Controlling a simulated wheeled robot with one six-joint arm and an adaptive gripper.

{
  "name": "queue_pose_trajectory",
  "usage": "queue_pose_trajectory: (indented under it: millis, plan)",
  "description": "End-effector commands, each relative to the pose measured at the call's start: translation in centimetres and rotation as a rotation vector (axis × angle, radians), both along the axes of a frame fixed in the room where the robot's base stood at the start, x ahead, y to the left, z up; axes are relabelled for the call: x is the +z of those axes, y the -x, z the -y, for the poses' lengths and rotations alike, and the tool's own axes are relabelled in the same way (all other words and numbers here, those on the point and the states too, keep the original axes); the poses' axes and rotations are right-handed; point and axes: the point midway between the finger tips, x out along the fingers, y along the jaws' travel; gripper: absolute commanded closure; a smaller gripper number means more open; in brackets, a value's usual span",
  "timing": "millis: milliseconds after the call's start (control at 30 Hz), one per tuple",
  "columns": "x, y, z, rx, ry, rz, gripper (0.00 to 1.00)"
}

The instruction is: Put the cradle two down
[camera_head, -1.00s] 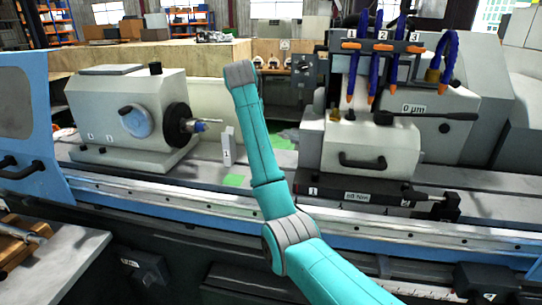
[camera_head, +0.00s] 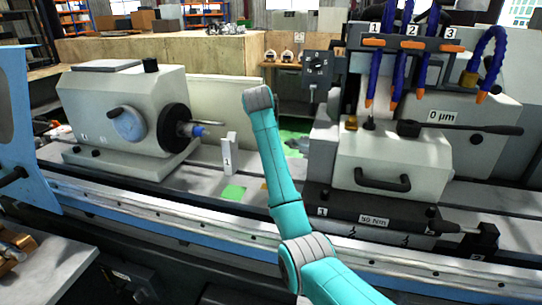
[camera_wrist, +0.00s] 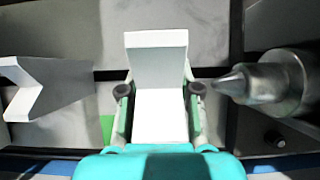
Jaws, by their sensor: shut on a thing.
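My gripper (camera_wrist: 160,100) is shut on a white block-like cradle, cradle two (camera_wrist: 160,112), held between its two dark-tipped fingers in the wrist view. No number shows on it. In the head view my arm hides the gripper and this cradle. Cradle one (camera_head: 229,155), a pale upright piece marked 1, stands on the machine bed (camera_head: 130,188) left of my arm. It also shows at the left of the wrist view (camera_wrist: 45,88), with a V-shaped notch. A green patch (camera_head: 232,193) lies on the bed near cradle one. Whether the held cradle touches the bed cannot be told.
The workhead (camera_head: 125,115) with its spindle stands left of cradle one. The tailstock (camera_head: 385,165) stands right of my arm. A pointed metal centre (camera_wrist: 262,84) juts in close to the right of my gripper. Blue coolant hoses (camera_head: 398,65) hang above the tailstock.

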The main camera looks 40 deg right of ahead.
Motion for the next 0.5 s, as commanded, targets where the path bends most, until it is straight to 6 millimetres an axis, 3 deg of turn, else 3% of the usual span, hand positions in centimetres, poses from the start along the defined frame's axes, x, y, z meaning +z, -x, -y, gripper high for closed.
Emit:
queue_pose_trajectory:
  millis: [333,500]
  plan:
    - [-3.3,0.0,0.0,0.000,0.001,0.001,1.00]
    - [-3.8,0.0,0.0,-0.001,0.001,0.005,1.00]
